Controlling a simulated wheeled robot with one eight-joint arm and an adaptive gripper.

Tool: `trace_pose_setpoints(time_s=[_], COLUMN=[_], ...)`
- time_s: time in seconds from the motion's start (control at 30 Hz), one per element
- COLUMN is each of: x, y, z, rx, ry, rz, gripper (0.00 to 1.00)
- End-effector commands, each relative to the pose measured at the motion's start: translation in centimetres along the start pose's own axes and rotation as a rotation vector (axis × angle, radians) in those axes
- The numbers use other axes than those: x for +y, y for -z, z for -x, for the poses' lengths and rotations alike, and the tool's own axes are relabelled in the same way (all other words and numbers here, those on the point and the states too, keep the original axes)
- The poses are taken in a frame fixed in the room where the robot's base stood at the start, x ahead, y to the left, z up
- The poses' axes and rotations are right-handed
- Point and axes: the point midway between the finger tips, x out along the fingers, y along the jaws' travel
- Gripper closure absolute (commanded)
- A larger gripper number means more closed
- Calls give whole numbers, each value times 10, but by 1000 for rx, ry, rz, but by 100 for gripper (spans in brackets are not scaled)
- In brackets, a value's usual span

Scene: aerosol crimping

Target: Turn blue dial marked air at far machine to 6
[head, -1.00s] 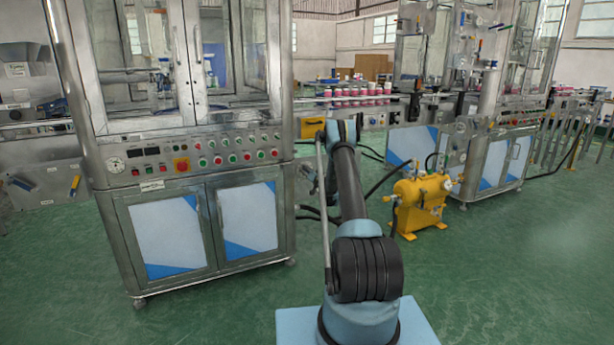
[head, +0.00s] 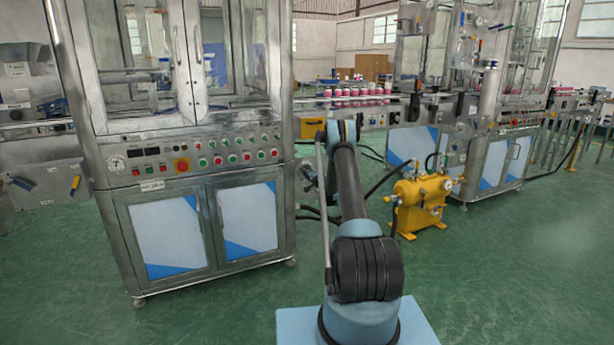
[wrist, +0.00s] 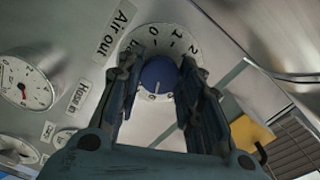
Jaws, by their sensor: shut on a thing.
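The blue dial (wrist: 158,74) sits on a round white scale plate (wrist: 190,42) in the wrist view. Large digits 0, 1 and 2 show along the plate's upper edge. Small marks at the lower edge are partly hidden and hard to read. A short white line on the dial points toward the bottom of the picture. My gripper (wrist: 162,68) has one finger on each side of the dial and is shut on it. A label reading "Air out" (wrist: 116,28) is left of the plate. In the head view, the dial is too small or hidden to make out.
In the head view, a steel cabinet machine (head: 205,170) stands left, a yellow pump unit (head: 418,200) right. Green floor (head: 510,275) is free at the right front.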

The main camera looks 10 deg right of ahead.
Motion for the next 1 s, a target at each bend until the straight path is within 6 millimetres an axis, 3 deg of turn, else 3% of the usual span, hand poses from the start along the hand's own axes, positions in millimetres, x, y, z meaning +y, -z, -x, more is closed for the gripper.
trace_pose_setpoints(time_s=[0.37, 0.4, 0.5, 0.83, 1.0], x=[3, 3, 3, 1, 1], y=[5, 5, 5, 2, 2], z=[2, 2, 2, 2, 14], rx=[8, 8, 8, 3, 3], ry=[-4, -4, -4, -2, -2], rz=[-5, -5, -5, -5, -5], gripper=[90, 64, 46, 46, 46])
